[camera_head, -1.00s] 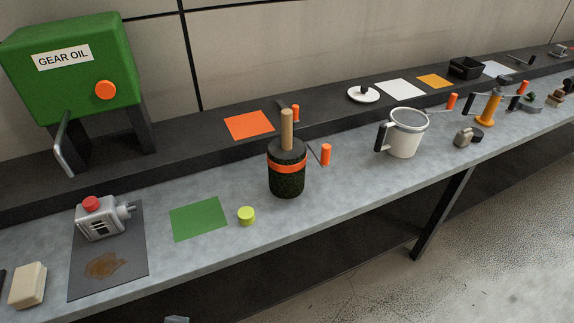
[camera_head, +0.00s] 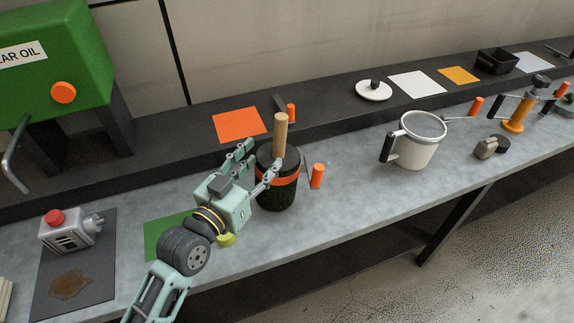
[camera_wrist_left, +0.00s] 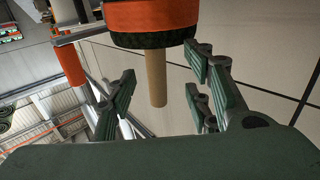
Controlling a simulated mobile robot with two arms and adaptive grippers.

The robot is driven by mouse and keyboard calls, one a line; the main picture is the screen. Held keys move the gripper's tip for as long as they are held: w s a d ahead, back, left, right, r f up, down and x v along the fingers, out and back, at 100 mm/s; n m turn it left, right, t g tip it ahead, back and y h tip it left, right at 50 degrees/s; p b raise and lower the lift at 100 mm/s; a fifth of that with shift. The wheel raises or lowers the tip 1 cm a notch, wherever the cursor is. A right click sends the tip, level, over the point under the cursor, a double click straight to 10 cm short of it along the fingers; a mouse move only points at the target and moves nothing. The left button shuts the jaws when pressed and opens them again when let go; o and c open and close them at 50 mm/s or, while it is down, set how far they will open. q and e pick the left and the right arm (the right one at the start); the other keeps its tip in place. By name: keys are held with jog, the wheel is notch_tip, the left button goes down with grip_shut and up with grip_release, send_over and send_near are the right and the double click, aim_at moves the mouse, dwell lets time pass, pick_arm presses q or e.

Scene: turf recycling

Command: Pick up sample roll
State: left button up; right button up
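The sample roll (camera_head: 277,197) appears to be the dark green turf cylinder with an orange band, upright on the grey bench. A wooden rod (camera_head: 280,135) stands up from its top. My left gripper (camera_head: 264,156) is open at the roll's left side, its fingers tilted up toward the upper part and rod. In the left wrist view, the roll (camera_wrist_left: 150,18) shows upside down beyond the open fingers (camera_wrist_left: 160,78), with the rod between them in the picture. I cannot tell whether a finger touches the roll. My right gripper is in neither current view.
An orange-handled crank (camera_head: 317,176) is just right of the roll. A white jug (camera_head: 416,150) stands further right. A yellow-green cap (camera_head: 226,240) and green mat (camera_head: 160,237) lie near my left wrist. A raised black shelf (camera_head: 330,125) runs behind.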

aim_at(274, 144)
pick_arm(q)
jog(key=shift+w+d+r+p, duration=0.45)
jog(key=shift+w+r+p, duration=0.3)
jog(key=shift+p, duration=0.1)
jog(key=x, duration=0.3)
jog(key=shift+f+p, duration=0.3)
jog(key=shift+w+d, duration=0.1)
jog(key=shift+w, duration=0.15)
jog(key=c, duration=0.4)
jog(key=shift+f, duration=0.1)
jog(key=c, duration=0.7)
grip_shut()
jog(key=shift+w+r, duration=0.1)
jog(key=shift+r, duration=0.15)
pick_arm(e)
jog(key=shift+g, duration=0.3)
jog(key=s, duration=0.1)
jog(key=s+a+r, duration=0.1)
jog(key=s, duration=0.1)
jog(key=s+a+r, duration=0.1)
jog(key=shift+s+a+r, duration=0.2)
jog(key=shift+a+r, duration=0.05)
